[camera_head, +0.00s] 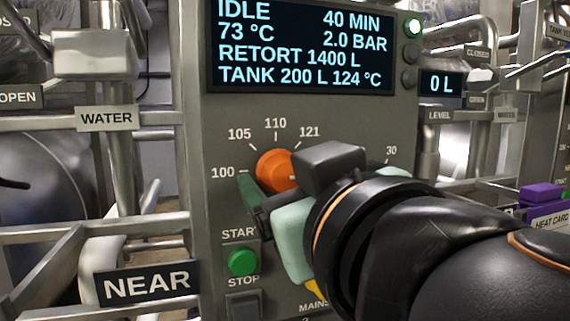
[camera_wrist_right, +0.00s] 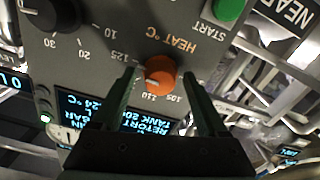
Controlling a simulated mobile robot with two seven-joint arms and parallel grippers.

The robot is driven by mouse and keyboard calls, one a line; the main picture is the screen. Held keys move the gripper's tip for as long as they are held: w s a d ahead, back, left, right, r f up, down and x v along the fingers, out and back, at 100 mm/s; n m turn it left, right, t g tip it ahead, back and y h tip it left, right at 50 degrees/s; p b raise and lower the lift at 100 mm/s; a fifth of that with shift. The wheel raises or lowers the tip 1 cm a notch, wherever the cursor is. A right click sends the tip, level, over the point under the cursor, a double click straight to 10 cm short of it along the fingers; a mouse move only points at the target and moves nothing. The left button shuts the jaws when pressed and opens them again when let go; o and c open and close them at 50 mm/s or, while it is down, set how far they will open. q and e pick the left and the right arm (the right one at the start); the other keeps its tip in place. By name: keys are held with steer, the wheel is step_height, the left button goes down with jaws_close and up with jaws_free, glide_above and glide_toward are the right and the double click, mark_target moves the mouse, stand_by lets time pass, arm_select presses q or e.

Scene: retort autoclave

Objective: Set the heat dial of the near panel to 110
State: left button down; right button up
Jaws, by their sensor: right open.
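The near panel (camera_head: 222,130) fills the middle of the head view. In the wrist view, which is upside down, the dial (camera_wrist_right: 161,75) lies between the two open fingers (camera_wrist_right: 161,88), with gaps visible on both sides. Whether a finger touches it, I cannot tell. My left gripper is not in view.
The display (camera_head: 301,47) reads IDLE, 73 °C, 40 MIN. A green start button (camera_head: 242,262) sits below left of the dial. A black knob (camera_wrist_right: 55,14) shows beside it in the wrist view. Metal rails flank the panel, and a NEAR plate (camera_head: 146,284) hangs left.

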steer(key=shift+s, duration=0.1)
steer(key=shift+c, duration=0.3)
jaws_close()
stand_by(0.4)
